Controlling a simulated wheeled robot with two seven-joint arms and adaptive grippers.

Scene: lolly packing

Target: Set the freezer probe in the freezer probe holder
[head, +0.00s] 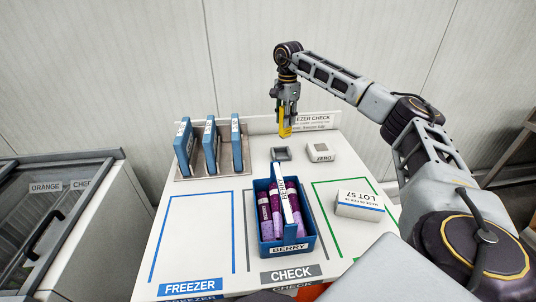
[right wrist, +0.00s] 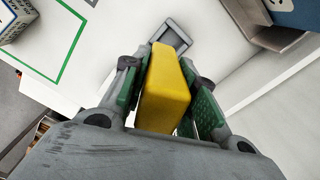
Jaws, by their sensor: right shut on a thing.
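The freezer probe is a yellow block-shaped piece (head: 285,127), held upright in my right gripper (head: 285,108) above the back of the table. In the right wrist view the yellow probe (right wrist: 165,95) sits between the green-padded fingers of my right gripper (right wrist: 165,100). The freezer probe holder looks to be the small grey square socket (head: 281,154), in front of and below the probe in the head view. It also shows in the right wrist view (right wrist: 176,35), partly behind the probe's far end. The probe looks apart from it. My left gripper is not in view.
A white ZERO block (head: 320,153) stands right of the socket. A blue BERRY crate (head: 288,247) with purple lollies is in front. A rack with blue boxes (head: 209,148) stands at the left. A white LOT 57 box (head: 359,206) lies at the right. The FREEZER area is bare.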

